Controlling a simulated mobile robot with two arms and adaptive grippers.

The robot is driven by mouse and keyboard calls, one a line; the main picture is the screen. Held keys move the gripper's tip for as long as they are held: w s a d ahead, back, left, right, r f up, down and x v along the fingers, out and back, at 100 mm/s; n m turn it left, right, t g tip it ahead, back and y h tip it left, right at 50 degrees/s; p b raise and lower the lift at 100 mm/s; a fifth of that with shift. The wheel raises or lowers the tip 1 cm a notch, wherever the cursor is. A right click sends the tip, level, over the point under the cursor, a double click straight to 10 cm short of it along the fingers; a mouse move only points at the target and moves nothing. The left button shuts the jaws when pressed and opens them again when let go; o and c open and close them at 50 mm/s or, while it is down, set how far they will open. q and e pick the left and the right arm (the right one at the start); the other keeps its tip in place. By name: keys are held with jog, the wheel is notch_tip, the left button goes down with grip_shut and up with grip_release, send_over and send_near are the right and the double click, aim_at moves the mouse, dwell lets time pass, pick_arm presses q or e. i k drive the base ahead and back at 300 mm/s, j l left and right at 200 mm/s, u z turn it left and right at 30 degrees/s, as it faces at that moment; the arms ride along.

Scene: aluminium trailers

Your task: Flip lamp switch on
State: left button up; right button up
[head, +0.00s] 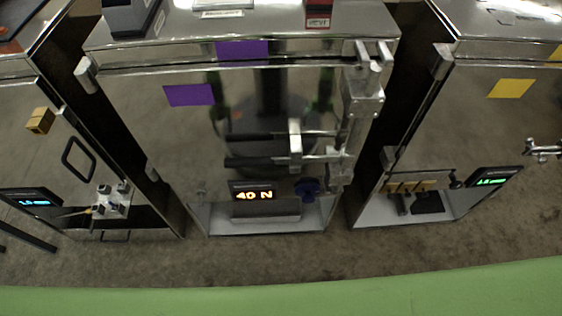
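No part that I can clearly make out as a lamp or its switch shows. A small grey-white fitting with knob-like tops (110,201) sits low on the left trailer, with a yellowish part at its side. A blue knob (307,188) is low on the middle trailer, right of a display with orange characters (254,194). A red block (319,14) and a dark grey box (133,17) are on the middle trailer's top. Whether any of these is the switch, I cannot tell. Neither of my grippers is in view.
Three shiny metal trailers stand side by side: left (75,115), middle (155,125) and right (455,115). A metal latch (363,95) and a handle (295,145) stick out from the middle one. Brown floor (290,255) is clear in front, with a green strip (290,298) nearest.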

aim_at(201, 192)
jog(key=u, duration=0.8)
jog(key=k+j+z, duration=0.2)
jog(key=j, duration=0.15)
jog(key=i, duration=0.1)
